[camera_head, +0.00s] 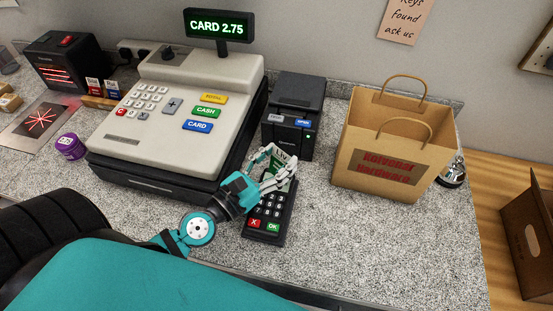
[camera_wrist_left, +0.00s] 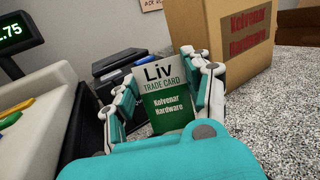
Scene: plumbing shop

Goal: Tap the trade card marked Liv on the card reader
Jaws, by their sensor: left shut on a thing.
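My left gripper (camera_head: 268,164) is shut on the trade card marked Liv (camera_head: 281,158). The card is green and white, upright, and reads Liv, Trade Card, Kolvenar Hardware in the left wrist view (camera_wrist_left: 164,98). The card reader (camera_head: 266,212) is black with a keypad and red X and green OK keys, and lies on the counter right of the till. The gripper and card are over the reader's far end and hide its top. I cannot tell whether the card touches it. My right gripper is not in view.
The cash register (camera_head: 180,110) stands left of the reader, its display (camera_head: 217,26) showing CARD 2.75. A black receipt printer (camera_head: 293,113) stands behind the reader. A paper bag (camera_head: 385,145) and a metal bell (camera_head: 453,172) are to the right. The counter front right of the reader is clear.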

